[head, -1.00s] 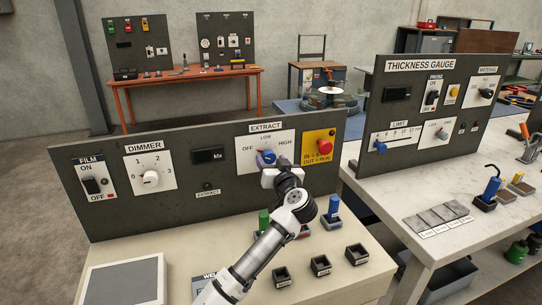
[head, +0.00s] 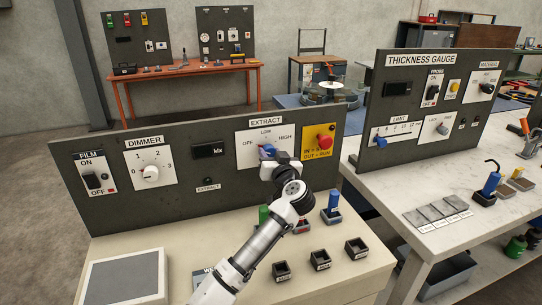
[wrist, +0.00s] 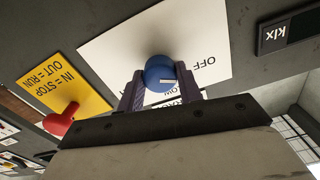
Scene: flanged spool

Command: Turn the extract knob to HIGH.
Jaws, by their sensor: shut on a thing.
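The extract knob is a round blue knob (head: 267,149) on a white plate (head: 284,149) marked OFF, LOW and HIGH, under the EXTRACT label. That view is upside down, with OFF to the right of the knob and LOW partly hidden by the gripper. I cannot tell which setting the knob points at.
A yellow plate with a red stop button (head: 325,142) is close to the right of the knob. The klx display (head: 209,150) is to its left. Small black holders (head: 320,260) and blue and green-topped items stand on the bench below my arm.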

